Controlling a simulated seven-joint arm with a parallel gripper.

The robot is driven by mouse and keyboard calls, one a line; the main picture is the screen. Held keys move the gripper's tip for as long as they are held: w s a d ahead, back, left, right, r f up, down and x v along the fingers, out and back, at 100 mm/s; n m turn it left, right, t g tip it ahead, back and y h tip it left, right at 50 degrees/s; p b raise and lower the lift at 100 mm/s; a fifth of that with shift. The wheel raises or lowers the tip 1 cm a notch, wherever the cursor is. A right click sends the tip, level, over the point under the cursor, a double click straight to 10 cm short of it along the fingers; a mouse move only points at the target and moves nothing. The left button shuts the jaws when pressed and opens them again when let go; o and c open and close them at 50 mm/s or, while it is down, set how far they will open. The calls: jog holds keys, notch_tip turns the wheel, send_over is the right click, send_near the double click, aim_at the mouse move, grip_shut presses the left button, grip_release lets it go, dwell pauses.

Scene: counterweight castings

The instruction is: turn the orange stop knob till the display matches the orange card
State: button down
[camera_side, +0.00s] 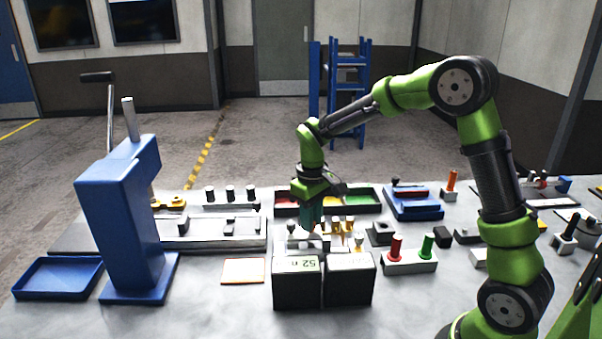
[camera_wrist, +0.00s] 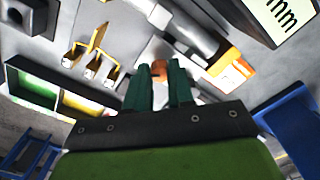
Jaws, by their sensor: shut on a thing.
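My gripper (camera_side: 311,229) points down behind two dark boxes at the middle of the table. In the wrist view its green fingers (camera_wrist: 160,82) are shut on the orange stop knob (camera_wrist: 158,68), of which a small part shows between the tips. In the side view the knob is hidden. The display (camera_side: 297,264) on the left box shows a pale panel with "52" and further blurred marks. Its panel in the wrist view (camera_wrist: 292,16) shows "mm". The orange card (camera_side: 243,271), pale with an orange edge, lies flat left of the boxes; its writing is unreadable.
Yellow forked pieces (camera_wrist: 95,55) stand nearby. A blue press (camera_side: 120,220) stands at left; red (camera_side: 395,247) and green (camera_side: 427,247) knobs stand at right.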

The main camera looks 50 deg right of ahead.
jog(key=shift+r, duration=0.1)
jog(key=c, duration=1.3)
grip_release()
jog(key=shift+o, duration=0.2)
notch_tip(320, 180, up, 17)
